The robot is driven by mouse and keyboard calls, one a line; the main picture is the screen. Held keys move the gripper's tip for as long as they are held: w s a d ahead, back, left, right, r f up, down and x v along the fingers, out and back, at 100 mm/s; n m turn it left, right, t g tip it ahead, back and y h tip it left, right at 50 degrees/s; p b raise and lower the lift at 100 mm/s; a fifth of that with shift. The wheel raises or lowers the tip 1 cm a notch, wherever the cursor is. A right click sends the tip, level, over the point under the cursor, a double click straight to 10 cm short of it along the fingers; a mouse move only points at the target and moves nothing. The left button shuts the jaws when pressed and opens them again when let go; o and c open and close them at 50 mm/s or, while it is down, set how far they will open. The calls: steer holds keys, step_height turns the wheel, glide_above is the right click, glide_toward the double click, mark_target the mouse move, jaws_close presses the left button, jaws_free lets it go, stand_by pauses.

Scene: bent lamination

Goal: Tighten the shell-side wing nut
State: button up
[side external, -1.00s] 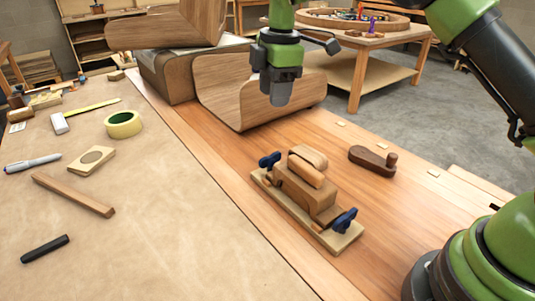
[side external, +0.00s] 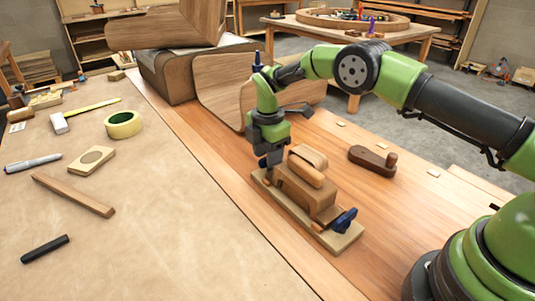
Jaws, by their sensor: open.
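A small wooden clamping jig (side external: 305,190) sits on a pale base board (side external: 340,241) on the bench. One blue wing nut (side external: 344,220) shows at its near right end. The other wing nut, at the end toward the bent plywood shell (side external: 215,85), is hidden behind my gripper. My gripper (side external: 269,164) points down at that far left end of the jig, close over the hidden nut. Its jaws are open. Whether they touch the nut cannot be told from this view.
A dark wooden piece with a peg (side external: 372,160) lies right of the jig. Yellow tape (side external: 123,124), a wood strip (side external: 73,195) and a black marker (side external: 45,249) lie on the paper-covered left side. The bench in front of the jig is clear.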

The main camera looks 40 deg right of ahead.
steer(key=shift+f, duration=0.25)
steer(key=shift+c, duration=0.2)
steer(key=c, duration=0.8)
steer(key=shift+o, duration=0.2)
